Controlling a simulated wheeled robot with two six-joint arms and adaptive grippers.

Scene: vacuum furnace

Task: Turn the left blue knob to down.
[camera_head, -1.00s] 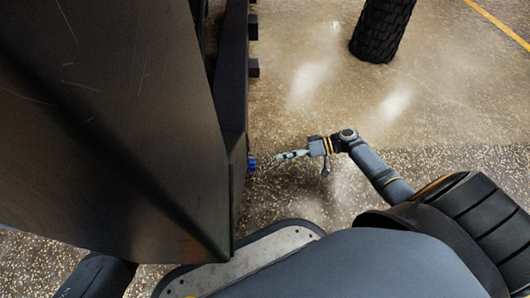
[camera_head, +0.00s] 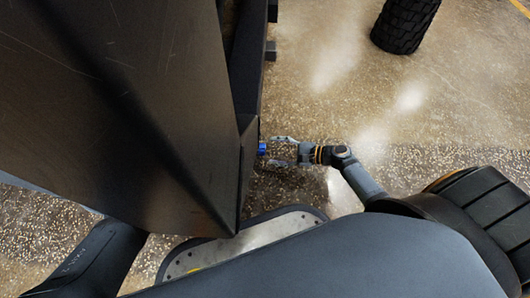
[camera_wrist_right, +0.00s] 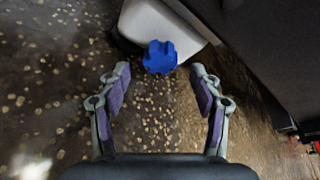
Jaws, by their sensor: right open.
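One blue knob (camera_head: 262,149) sticks out from the right side of the dark furnace body (camera_head: 120,90). It also shows in the right wrist view as a lobed blue knob (camera_wrist_right: 159,57), ahead of the fingers and roughly centred between them. My right gripper (camera_head: 276,151) is open, with its fingers spread and pointing left at the knob. In the wrist view my right gripper (camera_wrist_right: 160,78) has nothing between its pads, and no contact with the knob is visible. The knob's pointing direction cannot be told. My left gripper is out of view.
The furnace's dark frame (camera_head: 250,70) runs upward beyond the knob. The speckled floor (camera_head: 340,90) to the right of the furnace is clear around my right gripper.

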